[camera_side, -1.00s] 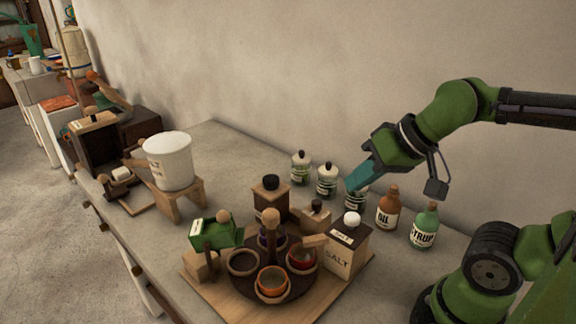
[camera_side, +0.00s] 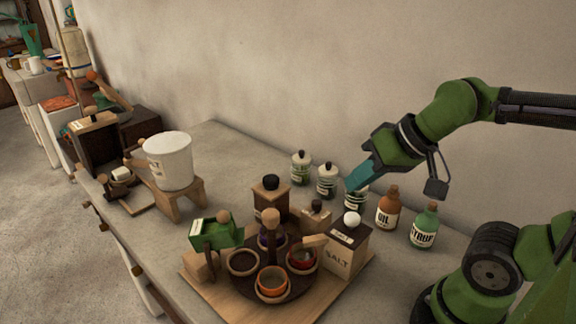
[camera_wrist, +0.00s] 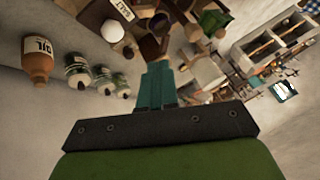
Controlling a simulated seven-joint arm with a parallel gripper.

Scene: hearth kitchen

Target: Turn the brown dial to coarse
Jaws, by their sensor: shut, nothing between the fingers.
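My gripper (camera_side: 360,177) has teal fingers and hangs over the back right of the counter, above and beside the row of jars. In the wrist view its fingers (camera_wrist: 157,72) lie together with nothing between them. A brown box with a dark round knob (camera_side: 270,182) on top stands left of the gripper, behind the round rack, apart from it. I cannot tell whether this knob is the brown dial, and no coarse marking is readable.
A round rack (camera_side: 243,277) with bowls and a salt box (camera_side: 345,254) stand in front. Several jars (camera_side: 327,182), an oil bottle (camera_side: 388,210) and a syrup bottle (camera_side: 424,228) line the back. A white bucket (camera_side: 168,162) sits on a wooden stand at left.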

